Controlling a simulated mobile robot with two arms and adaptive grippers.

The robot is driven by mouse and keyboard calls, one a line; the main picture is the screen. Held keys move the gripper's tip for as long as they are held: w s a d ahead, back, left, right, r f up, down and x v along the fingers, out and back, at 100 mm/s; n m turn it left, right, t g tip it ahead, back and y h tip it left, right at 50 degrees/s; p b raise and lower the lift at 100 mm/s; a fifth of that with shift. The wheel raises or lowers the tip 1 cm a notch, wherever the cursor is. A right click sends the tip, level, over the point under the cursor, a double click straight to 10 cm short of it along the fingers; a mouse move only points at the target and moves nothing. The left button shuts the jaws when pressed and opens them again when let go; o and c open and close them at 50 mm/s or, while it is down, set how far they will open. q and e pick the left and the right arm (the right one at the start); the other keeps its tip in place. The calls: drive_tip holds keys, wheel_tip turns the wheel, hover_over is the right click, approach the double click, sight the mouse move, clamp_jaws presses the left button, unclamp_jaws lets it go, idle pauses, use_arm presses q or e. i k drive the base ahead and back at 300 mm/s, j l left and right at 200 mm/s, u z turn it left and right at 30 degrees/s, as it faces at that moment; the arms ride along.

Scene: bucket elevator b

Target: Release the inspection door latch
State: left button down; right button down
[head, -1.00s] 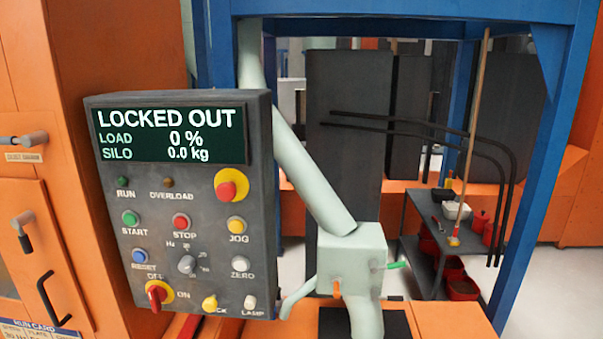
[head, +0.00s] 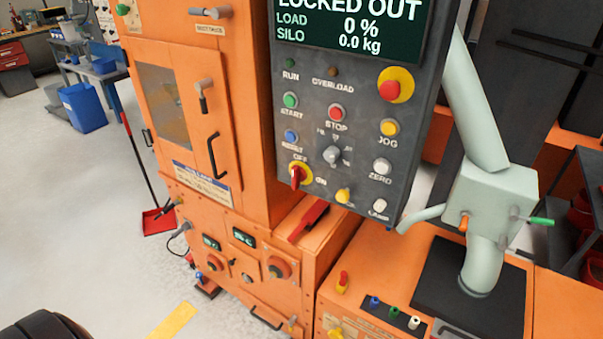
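The orange door (head: 160,65) with a tinted window (head: 163,105) is on the cabinet at the left of the head view and looks shut. A small latch with a grey knob and dark lever (head: 203,95) sits near the door's right edge, its lever pointing down. A black pull handle (head: 214,156) is below it. Another grey-knobbed latch (head: 210,12) is above, by a small label. I cannot tell from the view which latch is named for inspection. Neither gripper shows in the view.
The control panel (head: 352,120) reads "LOCKED OUT" and juts out right of the cabinet. Pale pipework (head: 492,205) stands further right. A red dustpan (head: 158,222) stands on the floor left of the cabinet. The grey floor (head: 70,210) at left is mostly clear.

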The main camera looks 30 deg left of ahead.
sight(202, 85)
drive_tip(key=u, duration=1.45)
